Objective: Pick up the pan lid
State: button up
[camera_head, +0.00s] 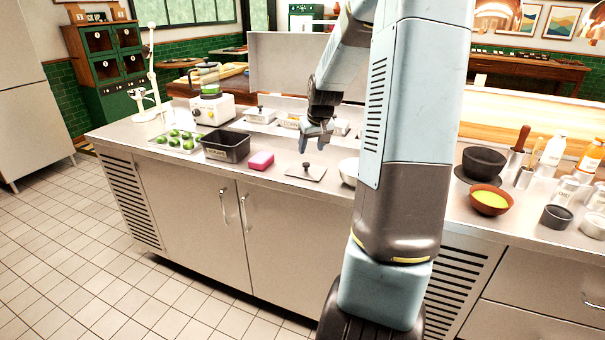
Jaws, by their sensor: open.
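The pan lid (296,173) is a flat, square-edged metal lid with a dark knob on top. It lies on the steel counter (215,178) near its front edge, in the middle of the head view. My gripper (314,146) points down above and slightly behind the lid's knob, apart from it as far as I can see. Its fingers are small and dark-shadowed here, open with nothing between them. My arm hides part of the counter to the right of the lid.
Left of the lid are a pink sponge (261,160), a black bin (226,146) and a tray of limes (175,141). A white bowl (348,170) stands close on its right, partly behind my arm. Lidded metal pans (260,115) line the back.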

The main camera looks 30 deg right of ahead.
aim_at(306, 163)
jog(key=shift+a+x, duration=0.2)
jog(key=shift+x, duration=3.85)
grip_shut()
jog(key=shift+r, duration=0.1)
